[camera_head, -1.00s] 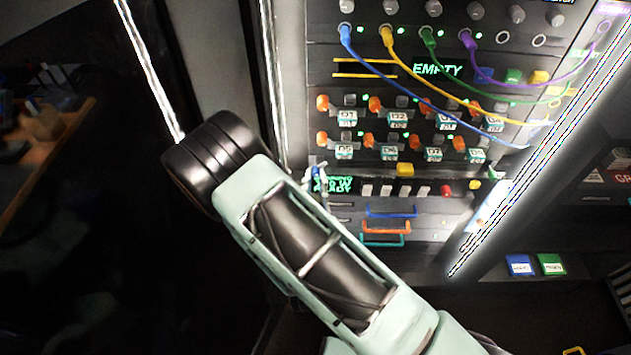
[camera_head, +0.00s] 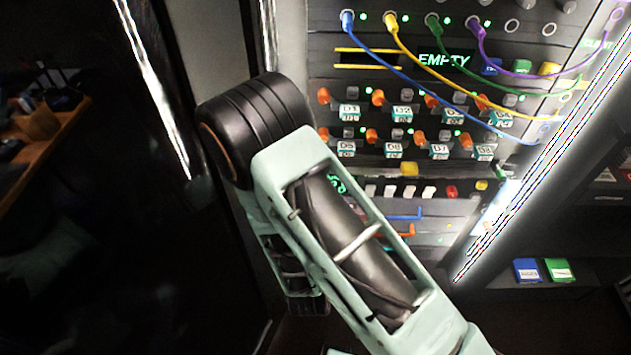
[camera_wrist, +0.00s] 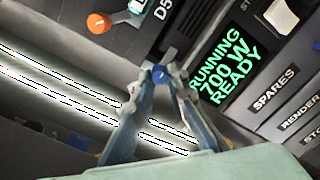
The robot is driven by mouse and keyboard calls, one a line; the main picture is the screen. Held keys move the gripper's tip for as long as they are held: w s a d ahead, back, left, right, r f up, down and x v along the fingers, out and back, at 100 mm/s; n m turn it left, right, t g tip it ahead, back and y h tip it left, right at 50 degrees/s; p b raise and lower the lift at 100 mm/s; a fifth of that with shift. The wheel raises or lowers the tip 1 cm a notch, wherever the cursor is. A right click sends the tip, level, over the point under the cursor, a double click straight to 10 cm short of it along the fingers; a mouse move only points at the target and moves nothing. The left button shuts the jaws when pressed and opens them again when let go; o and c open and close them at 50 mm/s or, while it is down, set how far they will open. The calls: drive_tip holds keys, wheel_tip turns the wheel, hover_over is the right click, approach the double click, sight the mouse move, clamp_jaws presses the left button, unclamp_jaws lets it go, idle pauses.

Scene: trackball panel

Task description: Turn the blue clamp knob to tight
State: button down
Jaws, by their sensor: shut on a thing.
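In the wrist view, the two fingers of my gripper (camera_wrist: 160,84) come together around a small blue round piece. This is the blue clamp knob (camera_wrist: 160,73), and only a little of it shows between the fingertips. My gripper is shut on it. The knob is just left of a green-lit display reading "RUNNING 700 W READY" (camera_wrist: 228,68). Its turn angle cannot be made out. In the head view, my arm covers both the knob and my gripper.
White switches, one by "SPARES" (camera_wrist: 280,76), line the panel right of the display. An orange knob (camera_wrist: 98,22) is at upper left. In the head view, blue (camera_head: 347,20) and yellow (camera_head: 391,24) cables hang across the rack. A bright strip borders the rack's right side.

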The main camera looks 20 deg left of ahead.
idle(0.4)
drive_tip(key=c, duration=1.9)
unclamp_jaws()
drive_tip(key=shift+s, duration=0.1)
drive_tip(key=v, duration=0.7)
drive_tip(key=shift+s, duration=0.1)
